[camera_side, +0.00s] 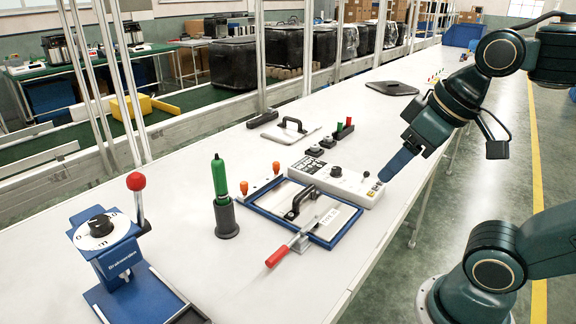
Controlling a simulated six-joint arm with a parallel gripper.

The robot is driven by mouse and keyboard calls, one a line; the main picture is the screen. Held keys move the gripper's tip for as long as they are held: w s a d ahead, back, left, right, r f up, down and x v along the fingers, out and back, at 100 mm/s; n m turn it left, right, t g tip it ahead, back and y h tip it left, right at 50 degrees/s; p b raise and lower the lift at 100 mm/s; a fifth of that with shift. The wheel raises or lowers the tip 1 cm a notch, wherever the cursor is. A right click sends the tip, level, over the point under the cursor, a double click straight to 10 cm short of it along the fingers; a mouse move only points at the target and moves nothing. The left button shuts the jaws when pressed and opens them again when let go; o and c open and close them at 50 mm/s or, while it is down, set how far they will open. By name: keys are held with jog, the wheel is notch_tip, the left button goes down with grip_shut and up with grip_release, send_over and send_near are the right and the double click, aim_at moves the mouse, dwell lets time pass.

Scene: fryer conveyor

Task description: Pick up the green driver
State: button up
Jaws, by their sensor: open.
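The green driver (219,176) stands upright in a dark round holder (226,219) on the white table, left of the middle of the view. Its green handle points up and its lower end is hidden in the holder. My gripper (384,176) is at the right edge of the table, above the end of a white control box. It is well to the right of the driver and apart from it. The jaws are open, and nothing shows between them.
A blue-framed fixture (331,243) with a black handle and a red-handled lever (277,256) lies between driver and gripper. The white control box (341,184) is behind it. A blue press (113,262) with a red-knobbed lever (136,182) stands left of the driver.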

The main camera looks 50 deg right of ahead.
jog(key=w+a+r+n+t+y, duration=0.1)
jog(key=w+a+n+t+y, duration=0.2)
jog(key=w, duration=0.9)
jog(key=w+a+r+n+y, duration=0.1)
jog(key=w+a+n+y, duration=0.35)
jog(key=w, duration=0.75)
jog(key=w+d+t+y, duration=0.4)
jog(key=w+d+t, duration=0.1)
jog(key=w, duration=0.6)
notch_tip(320, 180, down, 14)
jog(key=w+a, duration=0.1)
jog(key=shift+w+r, duration=0.15)
jog(key=shift+w, duration=0.25)
jog(key=shift+a, duration=0.1)
jog(key=shift+x, duration=2.45)
